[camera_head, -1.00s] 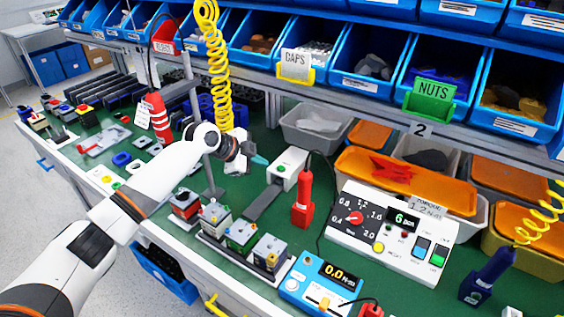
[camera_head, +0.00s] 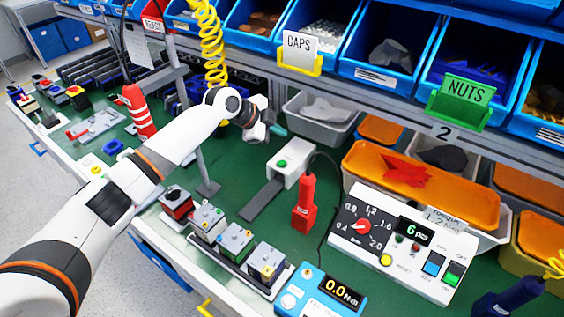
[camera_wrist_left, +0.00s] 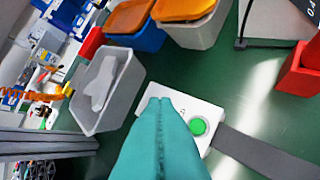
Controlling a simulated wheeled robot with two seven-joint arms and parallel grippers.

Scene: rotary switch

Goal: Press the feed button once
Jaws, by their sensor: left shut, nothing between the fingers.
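The feed button is a round green button (camera_head: 282,163) on top of a small white box (camera_head: 295,158) with a flat dark grey strip running from its front. In the left wrist view the green button (camera_wrist_left: 197,127) is in plain sight on the white box (camera_wrist_left: 208,110). My left gripper (camera_head: 280,131) is shut and empty, with its teal fingers beyond and a little above the button in the head view. In the wrist view its fingertips (camera_wrist_left: 160,104) overlap the box, left of the button and apart from it in the picture. I cannot tell its exact height. My right gripper is not in view.
A grey bin (camera_head: 320,122) stands behind the box. A red handheld tool (camera_head: 305,205) stands upright to its right. A white control panel (camera_head: 400,243) with a dial lies farther right. A yellow coiled hose (camera_head: 212,45) hangs near my left arm.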

